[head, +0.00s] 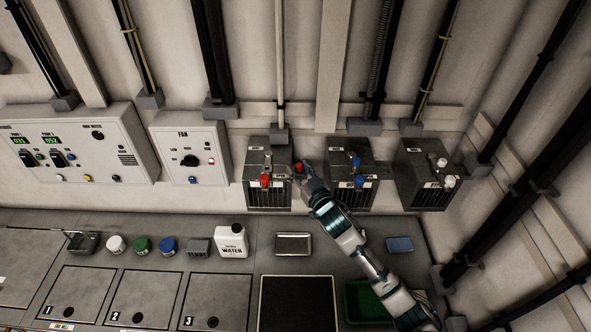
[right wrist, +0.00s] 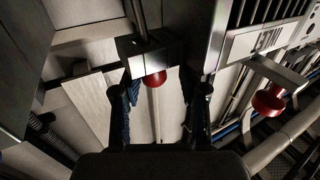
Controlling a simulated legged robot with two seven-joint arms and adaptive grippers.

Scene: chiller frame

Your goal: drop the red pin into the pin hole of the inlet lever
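The red pin's round head (head: 299,168) shows in the head view between the left and middle grey boxes. In the right wrist view the red head (right wrist: 155,79) sits against a small grey block (right wrist: 148,56). My right gripper (head: 303,177) is right at it; in the right wrist view its two fingers (right wrist: 160,92) stand apart on either side, with visible gaps to the red head. The red-handled lever (head: 265,180) is on the front of the left box; a red knob (right wrist: 270,98) shows in the right wrist view. The pin's shaft and the pin hole cannot be made out. My left gripper is out of view.
The left box (head: 268,200), a middle box with blue handles (head: 352,199) and a right box with white knobs (head: 425,197) line the wall. Below is a counter with a water jug (head: 232,242), a metal tray (head: 293,236) and a green bin (head: 357,316).

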